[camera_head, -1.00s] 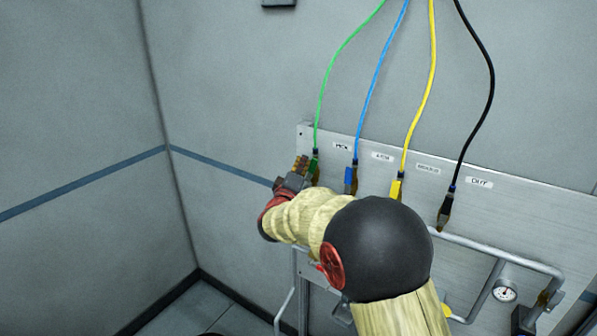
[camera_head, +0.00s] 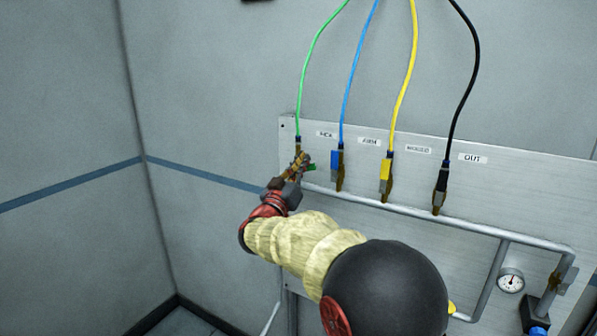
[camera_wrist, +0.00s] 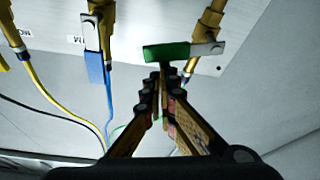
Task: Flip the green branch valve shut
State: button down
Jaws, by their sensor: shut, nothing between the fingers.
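The green valve handle (camera_head: 311,166) sits at the left end of the panel, below the green hose. In the wrist view the green handle (camera_wrist: 168,52) lies crosswise to its brass valve body (camera_wrist: 207,30), with its pivot end on the body. My gripper (camera_head: 301,160) is shut and empty at the green valve and partly hides it in the head view. In the wrist view my fingertips (camera_wrist: 163,78) are together just beside the handle; I cannot tell whether they touch it.
The blue handle (camera_head: 337,160), yellow handle (camera_head: 386,170) and black-hose valve (camera_head: 441,183) stand in line with their hoses to the right. A pipe (camera_head: 420,214) runs below them to a gauge (camera_head: 511,282). Wall space left of the panel is clear.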

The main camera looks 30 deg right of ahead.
jog(key=m, duration=0.1)
jog(key=f+m+b, duration=0.1)
jog(key=g+b, duration=0.1)
jog(key=shift+s+d+f+m+h, duration=0.3)
jog(key=shift+s+m+h, duration=0.1)
jog(key=shift+f, duration=0.15)
dwell(0.3)
